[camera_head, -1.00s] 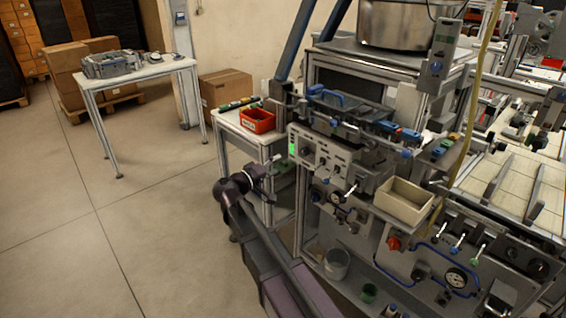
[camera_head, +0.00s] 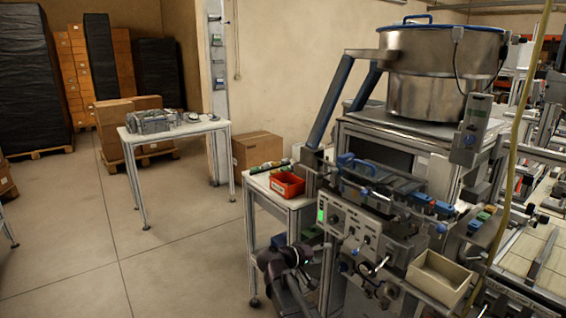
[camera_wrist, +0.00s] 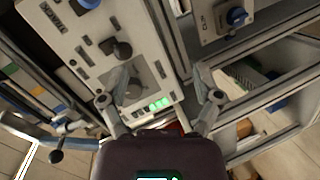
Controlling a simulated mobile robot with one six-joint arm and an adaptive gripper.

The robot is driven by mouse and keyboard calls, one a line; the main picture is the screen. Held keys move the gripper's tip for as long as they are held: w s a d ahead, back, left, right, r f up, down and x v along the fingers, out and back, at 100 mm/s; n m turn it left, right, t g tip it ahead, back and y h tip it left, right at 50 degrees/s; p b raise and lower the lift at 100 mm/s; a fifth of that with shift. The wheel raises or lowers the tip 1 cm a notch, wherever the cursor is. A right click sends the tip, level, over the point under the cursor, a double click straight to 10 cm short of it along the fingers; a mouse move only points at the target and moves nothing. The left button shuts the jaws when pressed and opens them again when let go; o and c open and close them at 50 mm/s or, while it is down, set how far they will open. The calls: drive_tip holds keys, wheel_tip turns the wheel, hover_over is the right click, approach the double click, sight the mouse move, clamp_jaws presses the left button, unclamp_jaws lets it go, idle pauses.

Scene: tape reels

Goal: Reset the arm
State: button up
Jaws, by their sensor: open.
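My gripper (camera_wrist: 159,98) is open and empty in the wrist view, its two fingers spread wide. It faces a light grey control panel (camera_wrist: 88,45) with knobs and green lit indicators. In the head view my dark arm shows at the bottom, below the red bin (camera_head: 287,185) and beside the machine's control panel (camera_head: 345,228). The fingers cannot be made out clearly there.
The machine with a large steel drum (camera_head: 436,75) stands close on the right. A beige tray (camera_head: 438,278) juts from its front. A side table (camera_head: 250,187) stands behind my arm. A white table (camera_head: 172,130) is farther left; the floor between is clear.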

drive_tip(key=s+d+f+m+g+y, duration=0.1)
drive_tip(key=s+d+f+g+y, duration=0.4)
drive_tip(key=s+f, duration=0.3)
drive_tip(key=s+f+m+g+y, duration=0.1)
drive_tip(key=s+f+y, duration=0.25)
drive_tip(key=s, duration=0.25)
drive_tip(key=s+f+g+y, duration=0.1)
drive_tip(key=s+f+y, duration=0.1)
drive_tip(key=s+y, duration=0.25)
wheel_tip(320, 180, up, 14)
drive_tip(key=p, duration=1.3)
drive_tip(key=shift+s+a+p, duration=0.15)
drive_tip(key=shift+s+p, duration=0.1)
drive_tip(key=shift+p, duration=0.15)
